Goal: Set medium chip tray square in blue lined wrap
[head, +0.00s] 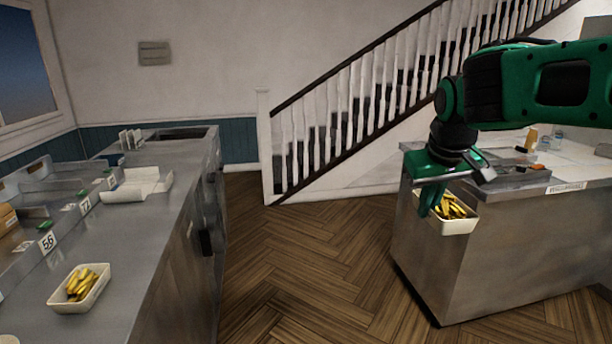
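A white tray of yellow chips (460,226) hangs in the air at the right, in front of the steel side of the right counter. My gripper (432,200) reaches down from above with a green finger over the tray's left part. It appears shut on this tray; the far finger is mostly hidden. A second white chip tray (62,303) stands on the left counter near its front edge. White folded sheets or an open wrap (138,186) lie farther back on that counter; no blue lining can be made out.
Number cards 56 (47,243) and 72 (85,206) stand along the left counter's (130,235) raised divider. The right counter (480,265) carries a dark flat item and small bottles. Wooden floor (300,265) lies open between the counters. A staircase rises behind.

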